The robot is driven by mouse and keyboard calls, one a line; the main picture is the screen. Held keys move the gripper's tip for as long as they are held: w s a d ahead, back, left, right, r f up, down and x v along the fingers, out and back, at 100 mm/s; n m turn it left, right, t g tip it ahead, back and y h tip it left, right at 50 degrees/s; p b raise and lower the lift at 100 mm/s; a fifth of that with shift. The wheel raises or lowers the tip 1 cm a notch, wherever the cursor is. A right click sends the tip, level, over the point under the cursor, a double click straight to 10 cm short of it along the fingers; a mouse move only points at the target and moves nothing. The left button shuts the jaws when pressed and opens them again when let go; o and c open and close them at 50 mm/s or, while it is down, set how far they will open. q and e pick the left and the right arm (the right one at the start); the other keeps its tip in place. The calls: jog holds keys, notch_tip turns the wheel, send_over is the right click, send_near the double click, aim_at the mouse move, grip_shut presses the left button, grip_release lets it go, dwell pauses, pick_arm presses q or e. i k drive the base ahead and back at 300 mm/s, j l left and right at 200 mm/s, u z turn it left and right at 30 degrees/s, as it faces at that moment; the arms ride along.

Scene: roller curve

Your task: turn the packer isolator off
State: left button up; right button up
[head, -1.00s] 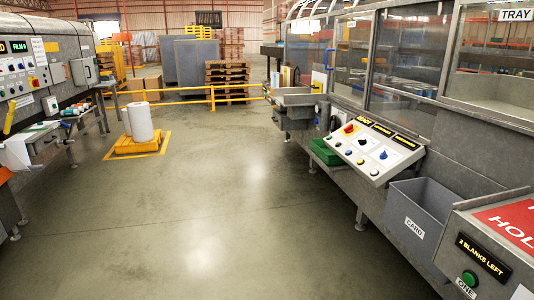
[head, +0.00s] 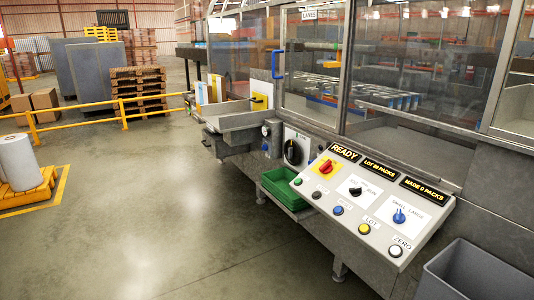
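The packer's sloped control panel (head: 365,210) is at the right of the head view, with a lit READY display (head: 344,152) at its upper left. The small lettering by both is too small to read surely, so I cannot tell which is the isolator. Neither of my grippers is in view.
A black selector (head: 355,188), a blue SMALL/LARGE selector (head: 399,215) and several push buttons are on the panel. A green bin (head: 284,189) is under it and a grey bin (head: 475,272) at lower right. The floor (head: 170,220) in front is clear.

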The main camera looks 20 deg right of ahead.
aim_at(326, 168)
jog(key=i+z, duration=0.15)
jog(key=i, duration=0.45)
jog(key=i+j+z, duration=0.15)
jog(key=i, duration=0.45)
jog(key=i+j+z, duration=0.15)
jog(key=i, duration=0.45)
jog(key=j, duration=0.1)
